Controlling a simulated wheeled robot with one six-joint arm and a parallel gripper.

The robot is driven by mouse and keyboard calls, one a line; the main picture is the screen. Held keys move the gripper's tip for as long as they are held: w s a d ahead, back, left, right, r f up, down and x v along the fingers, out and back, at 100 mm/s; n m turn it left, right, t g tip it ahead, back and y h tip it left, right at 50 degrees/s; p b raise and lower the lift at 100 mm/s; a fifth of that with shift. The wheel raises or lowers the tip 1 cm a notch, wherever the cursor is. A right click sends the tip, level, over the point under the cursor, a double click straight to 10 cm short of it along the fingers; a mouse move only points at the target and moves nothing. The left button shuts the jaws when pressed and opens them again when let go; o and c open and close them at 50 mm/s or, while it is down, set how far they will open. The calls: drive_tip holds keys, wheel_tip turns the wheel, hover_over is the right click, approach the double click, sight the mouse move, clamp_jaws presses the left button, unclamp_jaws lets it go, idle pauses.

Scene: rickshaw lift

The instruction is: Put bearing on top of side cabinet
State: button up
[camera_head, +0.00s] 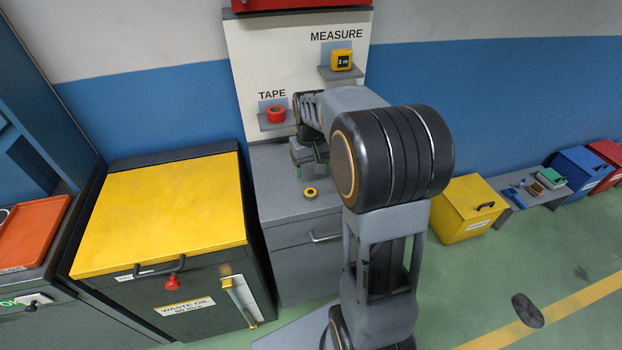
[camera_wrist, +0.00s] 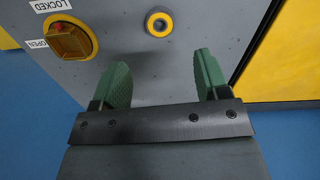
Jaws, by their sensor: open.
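The bearing, a small yellow ring with a dark centre (camera_head: 310,193), lies flat on the grey top of the side cabinet (camera_head: 283,205), near its front edge. In the wrist view the bearing (camera_wrist: 159,22) sits at the top middle on the grey surface, beyond the fingertips and clear of them. My gripper (camera_head: 309,172) hangs over the cabinet top, just behind the bearing. In the wrist view its green fingers (camera_wrist: 161,85) are spread apart with nothing between them. My arm hides the right part of the cabinet top.
A yellow-topped waste oil cabinet (camera_head: 165,210) stands close on the left. Behind are shelves with red tape (camera_head: 276,114) and a yellow measure (camera_head: 341,60). An orange knob (camera_wrist: 71,40) labelled locked and open is in the wrist view. A yellow bin (camera_head: 464,210) stands right.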

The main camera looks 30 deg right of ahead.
drive_tip(key=s+a+r+t, duration=0.1)
drive_tip(key=s+a+t, duration=0.1)
drive_tip(key=s+a, duration=0.2)
drive_tip(key=s+a+r+t, duration=0.2)
drive_tip(key=s+a, duration=0.3)
drive_tip(key=s, duration=0.6)
drive_tip(key=shift+s+a+r+n, duration=0.25)
drive_tip(key=shift+n, duration=0.15)
